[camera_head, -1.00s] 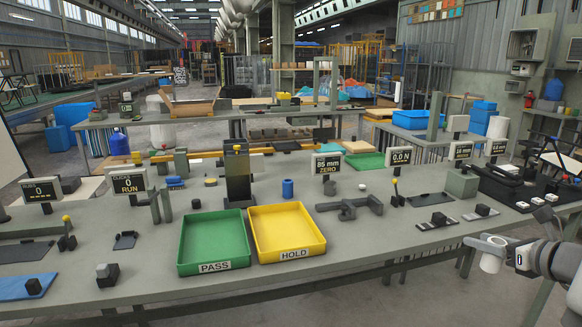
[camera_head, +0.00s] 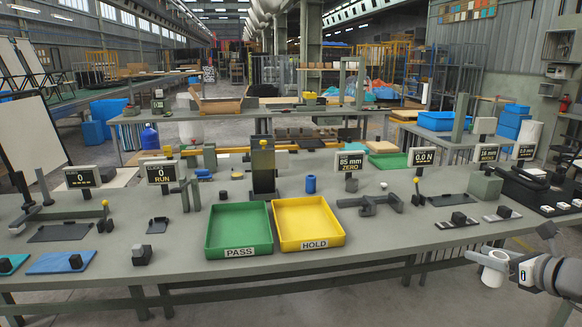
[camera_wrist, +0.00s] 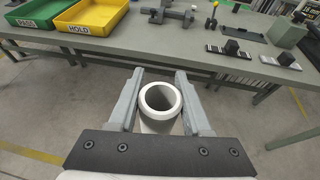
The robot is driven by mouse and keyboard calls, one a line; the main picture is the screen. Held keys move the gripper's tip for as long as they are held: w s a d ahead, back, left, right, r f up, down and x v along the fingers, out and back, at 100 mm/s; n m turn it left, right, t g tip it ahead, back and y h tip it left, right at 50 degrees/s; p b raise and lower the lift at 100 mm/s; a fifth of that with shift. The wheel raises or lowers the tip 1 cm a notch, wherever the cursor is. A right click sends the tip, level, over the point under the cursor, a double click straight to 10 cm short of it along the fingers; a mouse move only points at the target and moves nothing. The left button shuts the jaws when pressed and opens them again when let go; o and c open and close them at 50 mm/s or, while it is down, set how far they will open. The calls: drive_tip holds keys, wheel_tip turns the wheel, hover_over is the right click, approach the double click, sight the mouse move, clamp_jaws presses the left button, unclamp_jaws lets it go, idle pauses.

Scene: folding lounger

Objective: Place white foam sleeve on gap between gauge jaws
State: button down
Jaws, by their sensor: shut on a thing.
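My gripper (camera_wrist: 157,100) is shut on the white foam sleeve (camera_wrist: 160,98), a short hollow tube with its open end facing up in the wrist view. In the head view the sleeve (camera_head: 493,275) is at the lower right, off the bench's front edge, beside my gripper (camera_head: 487,262).
A green PASS tray (camera_head: 238,251) and yellow HOLD tray (camera_head: 312,243) stand at the bench's middle front. A blue cylinder (camera_head: 311,184) stands behind the yellow tray. Black blocks on plates (camera_head: 459,219) lie right of the gauge. The bench front between is clear.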

drive_tip(key=w+a+f+n+g+y, duration=0.1)
drive_tip(key=a+f+n+g+y, duration=0.2)
drive_tip(key=a, duration=0.8)
drive_tip(key=w+a+f+n+g+y+p, duration=0.1)
drive_tip(key=w+a+f+n+y, duration=0.2)
drive_tip(key=a, duration=0.8)
drive_tip(key=a+f+n+g+y, duration=0.25)
drive_tip(key=a+f, duration=0.25)
drive_tip(key=a, duration=0.6)
wheel_tip(320, 180, up, 8)
drive_tip(key=t+p, duration=0.1)
drive_tip(key=p, duration=1.2)
drive_tip(key=shift+d+f, duration=0.2)
drive_tip(key=shift+d, duration=0.1)
